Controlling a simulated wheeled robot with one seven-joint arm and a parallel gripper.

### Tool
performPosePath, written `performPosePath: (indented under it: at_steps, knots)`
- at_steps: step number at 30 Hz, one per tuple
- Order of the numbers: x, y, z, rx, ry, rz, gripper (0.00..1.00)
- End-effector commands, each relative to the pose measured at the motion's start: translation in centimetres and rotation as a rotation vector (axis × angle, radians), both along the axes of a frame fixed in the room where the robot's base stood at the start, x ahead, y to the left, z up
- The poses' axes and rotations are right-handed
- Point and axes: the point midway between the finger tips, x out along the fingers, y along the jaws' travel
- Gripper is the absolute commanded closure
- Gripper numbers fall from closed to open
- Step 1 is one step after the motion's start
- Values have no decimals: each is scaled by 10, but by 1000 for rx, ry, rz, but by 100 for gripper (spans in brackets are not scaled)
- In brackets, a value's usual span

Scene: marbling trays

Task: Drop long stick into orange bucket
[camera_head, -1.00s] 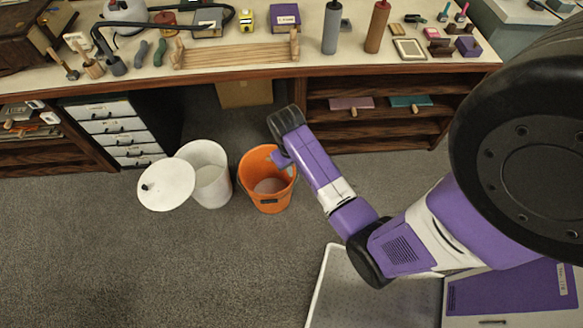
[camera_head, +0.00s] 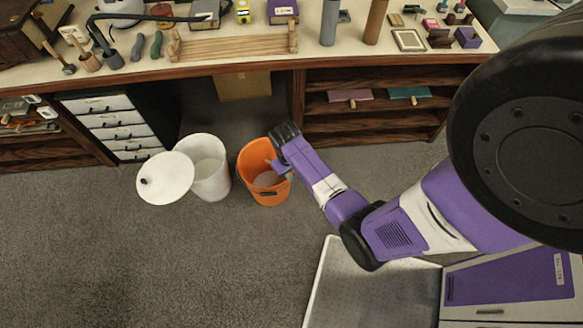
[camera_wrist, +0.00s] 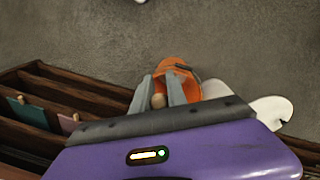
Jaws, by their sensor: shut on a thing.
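The orange bucket (camera_head: 248,160) stands on the floor in front of the bench, right of a white bin. My gripper (camera_head: 277,167) is over the right side of its opening in the head view. In the wrist view my gripper (camera_wrist: 159,92) is shut on a tan piece with a rounded end (camera_wrist: 158,101), which looks like the end of the long stick. The rest of the stick is hidden. The orange bucket (camera_wrist: 180,65) shows just beyond the fingers there, partly covered by them.
The white bin (camera_head: 208,180) with a tilted round lid (camera_head: 165,177) stands close to the left of the bucket. The bench (camera_head: 240,66) with tools and a wooden rack (camera_head: 235,46) is behind. Open shelves (camera_head: 385,117) are to the right.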

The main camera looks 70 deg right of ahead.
Motion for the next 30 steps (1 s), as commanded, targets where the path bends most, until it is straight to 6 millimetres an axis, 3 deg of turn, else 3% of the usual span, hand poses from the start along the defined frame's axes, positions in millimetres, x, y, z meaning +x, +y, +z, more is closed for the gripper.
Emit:
performPosePath:
  at_steps: [30]
  knots:
    - [0,0,-116,0,0,0,100]
